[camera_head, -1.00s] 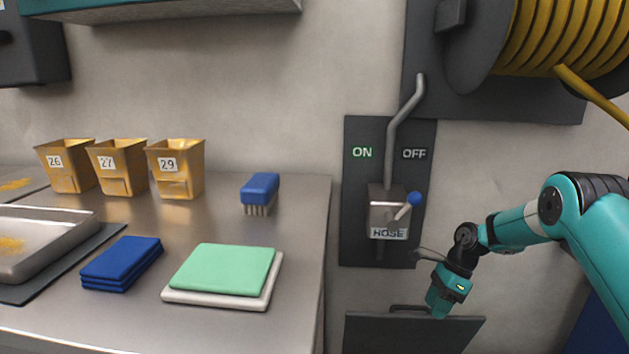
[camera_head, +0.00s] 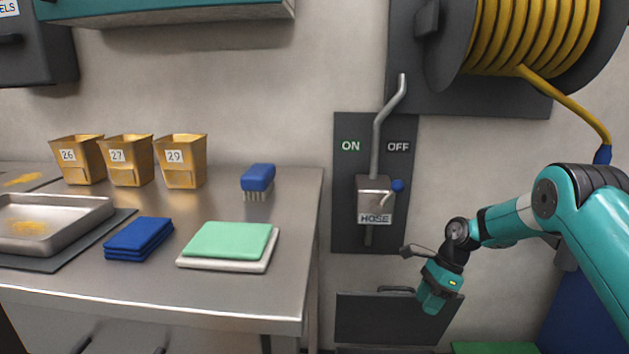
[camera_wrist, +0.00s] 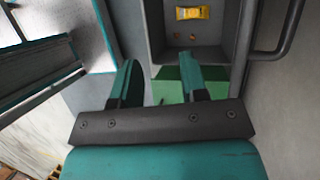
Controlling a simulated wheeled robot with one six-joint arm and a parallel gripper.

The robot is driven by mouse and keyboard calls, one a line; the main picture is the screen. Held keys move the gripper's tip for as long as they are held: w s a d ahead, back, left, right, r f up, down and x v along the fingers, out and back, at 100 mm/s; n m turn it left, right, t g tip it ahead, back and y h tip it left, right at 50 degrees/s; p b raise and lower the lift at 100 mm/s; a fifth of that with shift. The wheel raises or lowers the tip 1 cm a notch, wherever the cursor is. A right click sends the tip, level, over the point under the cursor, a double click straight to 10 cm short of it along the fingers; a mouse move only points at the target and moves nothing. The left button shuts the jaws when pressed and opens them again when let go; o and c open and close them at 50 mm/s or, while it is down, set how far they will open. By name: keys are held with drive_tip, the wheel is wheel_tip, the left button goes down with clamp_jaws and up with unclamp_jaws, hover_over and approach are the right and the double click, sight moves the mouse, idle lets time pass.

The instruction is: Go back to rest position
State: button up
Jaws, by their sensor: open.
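My gripper (camera_head: 431,306) hangs low on the right of the head view, tilted down, right of the counter and below the hose valve. It touches nothing that I can see. In the wrist view its two teal fingers (camera_wrist: 158,80) are spread apart with nothing between them. My arm bends in from the right edge of the head view. The hose valve (camera_head: 375,213) is on a dark wall panel marked ON and OFF; its blue-knobbed lever (camera_head: 397,186) points right, to the OFF side.
The steel counter (camera_head: 215,295) at left holds several yellow bins, a blue brush (camera_head: 258,178), blue cloths (camera_head: 139,238), a green pad (camera_head: 230,240) and a tray (camera_head: 75,246). A hose reel (camera_head: 455,60) hangs upper right. A dark handled panel (camera_head: 375,325) is low beside my gripper.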

drive_tip(key=s+a+r+n+t, duration=0.1)
drive_tip(key=s+a+r+n, duration=0.5)
drive_tip(key=r, duration=0.4)
drive_tip(key=s+a+r+n, duration=0.4)
drive_tip(key=s+r+n, duration=0.35)
drive_tip(key=r, duration=0.25)
drive_tip(key=s+a+r+n+t, duration=0.1)
drive_tip(key=s+r+n, duration=0.2)
drive_tip(key=s+n, duration=0.55)
drive_tip(key=s+a+r+n, duration=0.1)
drive_tip(key=s+r+n, duration=0.15)
drive_tip(key=s, duration=1.15)
wheel_tip(320, 180, up, 18)
drive_tip(key=n+p, duration=0.1)
drive_tip(key=p, duration=1.7)
drive_tip(key=shift+s, duration=0.15)
